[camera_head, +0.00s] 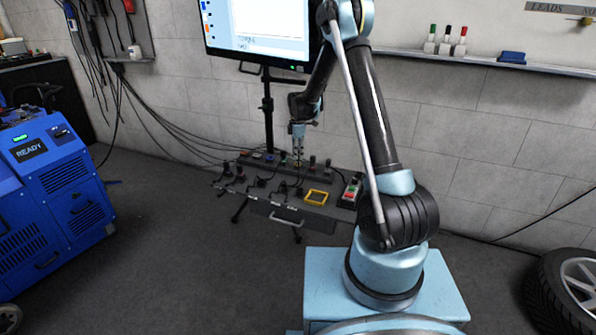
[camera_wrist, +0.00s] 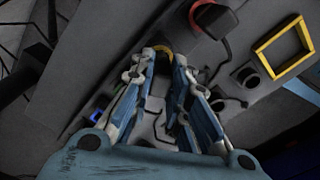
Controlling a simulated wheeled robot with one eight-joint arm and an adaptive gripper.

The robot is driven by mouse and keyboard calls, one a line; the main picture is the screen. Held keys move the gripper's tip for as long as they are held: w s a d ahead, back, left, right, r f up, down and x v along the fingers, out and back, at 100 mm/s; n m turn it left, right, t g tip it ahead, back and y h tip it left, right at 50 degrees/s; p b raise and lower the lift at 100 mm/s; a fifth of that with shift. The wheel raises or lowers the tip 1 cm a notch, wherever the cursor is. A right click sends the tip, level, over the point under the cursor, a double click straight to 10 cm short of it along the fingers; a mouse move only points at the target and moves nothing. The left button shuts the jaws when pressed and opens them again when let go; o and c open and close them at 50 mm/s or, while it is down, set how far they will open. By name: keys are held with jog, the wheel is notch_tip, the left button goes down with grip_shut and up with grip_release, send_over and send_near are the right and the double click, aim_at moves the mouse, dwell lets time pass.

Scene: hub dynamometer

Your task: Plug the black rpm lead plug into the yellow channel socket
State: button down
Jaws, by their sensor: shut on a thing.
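My gripper (camera_head: 298,139) points down over the dark sloping panel (camera_head: 262,206) below the monitor. In the wrist view, its fingertips (camera_wrist: 164,56) are close together, shut on a small dark thing, taken as the black rpm lead plug, mostly hidden between them. The yellow channel socket shows as part of a yellow ring (camera_wrist: 165,47) just beyond the fingertips. The fingers hide the rest of the ring. I cannot tell whether the plug is inside the socket, touching it or above it.
A red-ringed socket with a black plug (camera_wrist: 214,17) is to the right of the fingertips. A yellow square frame (camera_wrist: 264,56) lies farther right; it also shows in the head view (camera_head: 317,204). Other plugs and cables crowd the panel. A blue READY cabinet (camera_head: 60,190) stands left.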

jog(key=shift+f, duration=0.65)
jog(key=c, duration=1.5)
grip_release()
jog(key=shift+o, duration=0.2)
jog(key=shift+r, duration=0.1)
